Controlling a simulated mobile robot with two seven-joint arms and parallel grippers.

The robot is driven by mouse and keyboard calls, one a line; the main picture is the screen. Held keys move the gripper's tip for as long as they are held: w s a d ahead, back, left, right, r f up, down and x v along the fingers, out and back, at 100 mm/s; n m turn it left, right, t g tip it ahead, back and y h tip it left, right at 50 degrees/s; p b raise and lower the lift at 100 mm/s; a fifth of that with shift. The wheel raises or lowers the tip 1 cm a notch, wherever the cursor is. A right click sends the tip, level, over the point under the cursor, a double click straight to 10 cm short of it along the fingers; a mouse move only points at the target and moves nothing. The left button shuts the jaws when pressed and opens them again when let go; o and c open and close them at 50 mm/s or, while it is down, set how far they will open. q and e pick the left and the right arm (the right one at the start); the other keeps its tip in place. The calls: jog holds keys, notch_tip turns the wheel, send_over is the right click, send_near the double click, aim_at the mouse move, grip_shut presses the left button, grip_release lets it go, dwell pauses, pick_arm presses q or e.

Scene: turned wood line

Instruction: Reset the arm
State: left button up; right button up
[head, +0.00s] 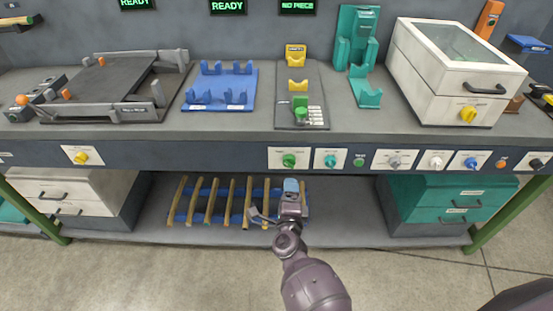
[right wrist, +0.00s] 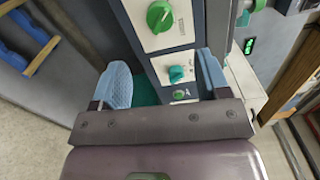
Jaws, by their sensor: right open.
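My right gripper (head: 274,200) reaches in from the bottom of the head view, in front of the bench and over the lower shelf. Its jaws are apart, with a light blue pad on one finger. In the right wrist view, the same gripper (right wrist: 164,82) shows two blue-padded fingers wide apart with nothing held between them. Behind the fingers is the bench's front panel, with a green knob (right wrist: 160,16) and a teal knob (right wrist: 177,73). My left gripper is not in view.
The bench front edge carries several knobs, including a green one (head: 289,160). On top stand a blue cradle (head: 222,80), a yellow-and-green fixture and a white box (head: 445,105). A blue rack (head: 277,196) with several wooden rods lies on the lower shelf. The floor in front is clear.

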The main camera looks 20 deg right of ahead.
jog(key=w+a+r+n+y, duration=0.1)
jog(key=a+r+n+y, duration=0.3)
jog(key=n, duration=0.5)
jog(key=s+d+f+n+g, duration=0.2)
jog(key=s+d+n, duration=0.2)
jog(key=s, duration=0.5)
jog(key=s+d+f+n+g, duration=0.2)
jog(key=s+d+n, duration=0.3)
jog(key=s, duration=0.5)
jog(key=s+d+f+n+g+y, duration=0.1)
jog(key=s+d+f+n+g, duration=0.1)
jog(key=s+d+n, duration=0.3)
jog(key=s+f, duration=0.1)
jog(key=s, duration=0.3)
jog(key=shift+s+d+f+n, duration=0.2)
jog(key=shift+f+n, duration=0.1)
jog(key=shift+f, duration=0.1)
